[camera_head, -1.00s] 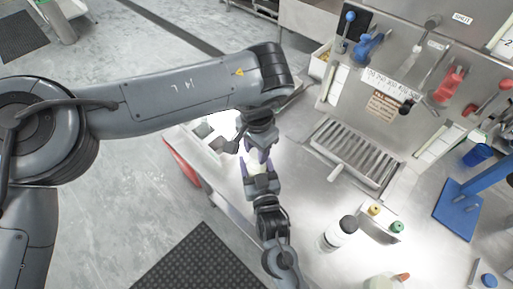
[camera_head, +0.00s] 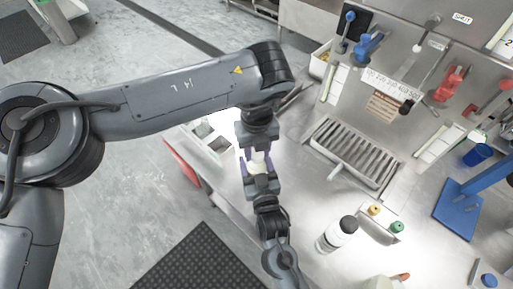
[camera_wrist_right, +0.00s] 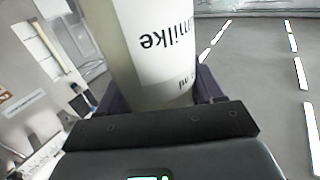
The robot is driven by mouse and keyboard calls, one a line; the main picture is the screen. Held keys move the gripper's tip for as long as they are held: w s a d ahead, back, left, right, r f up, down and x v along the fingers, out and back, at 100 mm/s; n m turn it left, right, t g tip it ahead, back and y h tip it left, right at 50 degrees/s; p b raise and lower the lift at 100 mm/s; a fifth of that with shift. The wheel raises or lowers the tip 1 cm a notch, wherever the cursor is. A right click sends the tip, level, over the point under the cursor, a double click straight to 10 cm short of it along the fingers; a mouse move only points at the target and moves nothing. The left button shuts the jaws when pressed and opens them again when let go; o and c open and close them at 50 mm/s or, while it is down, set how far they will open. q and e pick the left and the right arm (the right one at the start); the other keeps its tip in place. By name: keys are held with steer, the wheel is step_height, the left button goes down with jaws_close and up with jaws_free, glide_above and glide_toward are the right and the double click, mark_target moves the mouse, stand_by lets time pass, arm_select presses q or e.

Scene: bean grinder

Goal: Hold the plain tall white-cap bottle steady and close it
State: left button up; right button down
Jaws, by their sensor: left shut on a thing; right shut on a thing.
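The pale bottle (camera_head: 258,167) stands between my two grippers in the head view, and its white top shows. My right gripper (camera_head: 260,178) is shut on the bottle from the near side, its purple fingers on both sides of it. The right wrist view shows the bottle (camera_wrist_right: 160,50) large between the fingers, with a white label and upside-down dark text. My left gripper (camera_head: 257,152) is directly above and shut on the top of the bottle. The fingers hide most of the cap, so I cannot tell how it is seated.
A white bottle with a black cap (camera_head: 337,235) stands to the right, near a small metal holder (camera_head: 380,222) with yellow and green tops. A drain grate (camera_head: 352,150) lies behind. A white tray (camera_head: 212,135) is at the left, beside the counter edge.

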arm_select(q)
steer(key=m, duration=0.4)
steer(key=shift+m, duration=0.3)
steer(key=m, duration=0.5)
steer(key=shift+m, duration=0.3)
steer(key=o, duration=1.3)
steer(key=shift+c, duration=0.2)
step_height(320, 180, up, 12)
arm_select(e)
steer(key=shift+c, duration=0.4)
jaws_free()
steer(key=shift+s, duration=0.15)
